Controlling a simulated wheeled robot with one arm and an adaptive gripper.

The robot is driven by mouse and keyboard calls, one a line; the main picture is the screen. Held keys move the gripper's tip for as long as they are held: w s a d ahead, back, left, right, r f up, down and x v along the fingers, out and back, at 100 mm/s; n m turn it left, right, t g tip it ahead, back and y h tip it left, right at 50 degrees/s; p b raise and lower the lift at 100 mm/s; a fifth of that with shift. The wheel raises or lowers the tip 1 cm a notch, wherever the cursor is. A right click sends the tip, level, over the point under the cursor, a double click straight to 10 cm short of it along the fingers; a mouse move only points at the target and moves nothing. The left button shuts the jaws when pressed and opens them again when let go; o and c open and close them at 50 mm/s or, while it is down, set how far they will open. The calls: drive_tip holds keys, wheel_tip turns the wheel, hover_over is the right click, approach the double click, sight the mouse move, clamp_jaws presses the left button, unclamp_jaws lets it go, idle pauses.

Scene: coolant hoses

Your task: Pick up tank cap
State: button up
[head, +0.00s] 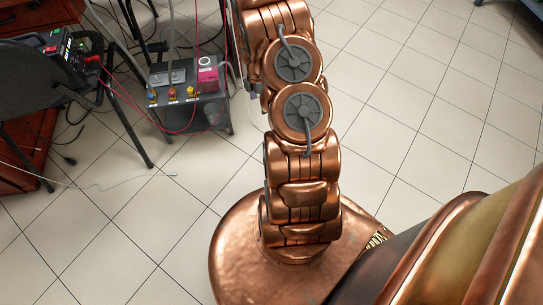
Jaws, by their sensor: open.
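My gripper is not in view; my copper arm rises from its base and runs out of the top edge of the head view. I cannot make out a tank cap for certain. On a small dark low table (212,110) left of my arm stand several small coloured fittings: a blue and yellow one (152,95), a red and orange one (172,94) and a yellow one (191,92). A pink box (207,74) and a grey unit (168,77) stand behind them. My arm hides what lies directly behind it.
A dark chair (38,78) stands at the left, with a black device (65,52) beside its back. Red cables (125,103) run from the device to the low table. A white cable (120,184) lies on the tiled floor. The floor (410,100) right of my arm is clear.

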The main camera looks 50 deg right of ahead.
drive_tip(key=s+d+f+n+b, duration=0.1)
drive_tip(key=f+b, duration=0.1)
drive_tip(key=f, duration=0.7)
drive_tip(key=s+d+f+n+b, duration=0.1)
drive_tip(key=d+f+n+b, duration=0.1)
drive_tip(key=f, duration=0.7)
drive_tip(key=d+f+n+y+b, duration=0.1)
drive_tip(key=f+b, duration=0.3)
drive_tip(key=f, duration=0.5)
drive_tip(key=shift+s+d+n+t, duration=0.2)
drive_tip(key=shift+s+n+t, duration=0.2)
drive_tip(key=shift+s+a+f+b, duration=0.2)
drive_tip(key=shift+f+b, duration=0.5)
drive_tip(key=shift+f, duration=0.6)
drive_tip(key=shift+s+a+f+b, duration=0.1)
drive_tip(key=shift+a+f+b, duration=0.15)
drive_tip(key=shift+f+b, duration=0.8)
drive_tip(key=shift+s+a+f+b, duration=0.15)
drive_tip(key=shift+f+b, duration=0.25)
drive_tip(key=shift+f, duration=1.2)
drive_tip(key=shift+r, duration=0.1)
drive_tip(key=c, duration=1)
